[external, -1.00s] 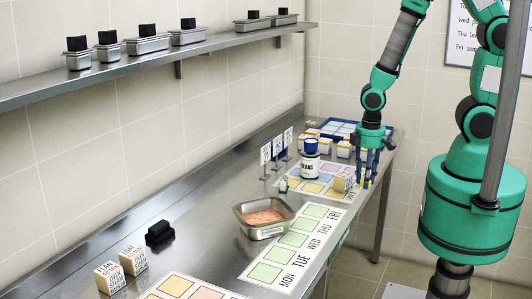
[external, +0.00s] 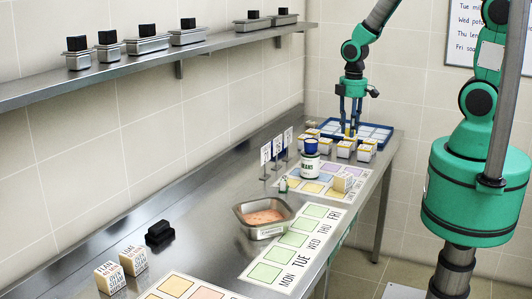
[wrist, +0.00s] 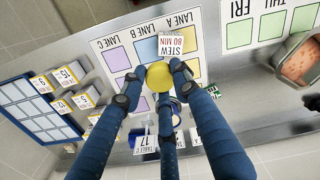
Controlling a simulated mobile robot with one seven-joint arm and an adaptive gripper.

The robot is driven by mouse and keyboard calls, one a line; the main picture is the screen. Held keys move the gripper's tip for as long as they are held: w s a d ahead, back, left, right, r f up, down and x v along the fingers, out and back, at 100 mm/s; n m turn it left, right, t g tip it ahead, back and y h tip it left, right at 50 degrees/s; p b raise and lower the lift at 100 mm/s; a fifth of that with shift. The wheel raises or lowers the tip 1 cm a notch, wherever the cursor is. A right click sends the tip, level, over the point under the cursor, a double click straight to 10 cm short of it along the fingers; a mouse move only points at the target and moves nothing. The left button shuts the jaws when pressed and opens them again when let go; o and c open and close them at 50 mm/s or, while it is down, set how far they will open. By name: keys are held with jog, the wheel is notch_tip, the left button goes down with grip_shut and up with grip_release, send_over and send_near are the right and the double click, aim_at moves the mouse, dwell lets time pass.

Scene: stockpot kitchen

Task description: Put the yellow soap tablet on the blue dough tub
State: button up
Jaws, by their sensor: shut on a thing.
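The yellow soap tablet (wrist: 158,76) shows as a round yellow disc between my fingertips in the wrist view. In the external view it is a small yellow patch (external: 348,132) at the finger ends. My gripper (external: 350,134) is shut on it, fingers pointing down, held up in front of the blue tray.
Several white boxes with yellow tops (external: 344,149) stand between the jar and the blue compartment tray (external: 374,128). A STEW block (external: 343,182) sits on the lane sheet. Sign stands (external: 277,150) are left of the jar. A metal pan (external: 265,232) is nearer.

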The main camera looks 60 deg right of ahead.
jog(key=shift+w, duration=0.15)
jog(key=p, duration=0.1)
send_over(311, 141)
jog(key=shift+w+d+f, duration=0.1)
jog(key=shift+d+f, duration=0.05)
jog(key=shift+f, duration=0.6)
dwell(0.3)
jog(key=shift+f, duration=1.7)
jog(key=shift+f, duration=0.15)
jog(key=o, duration=1.1)
jog(key=shift+c, duration=0.2)
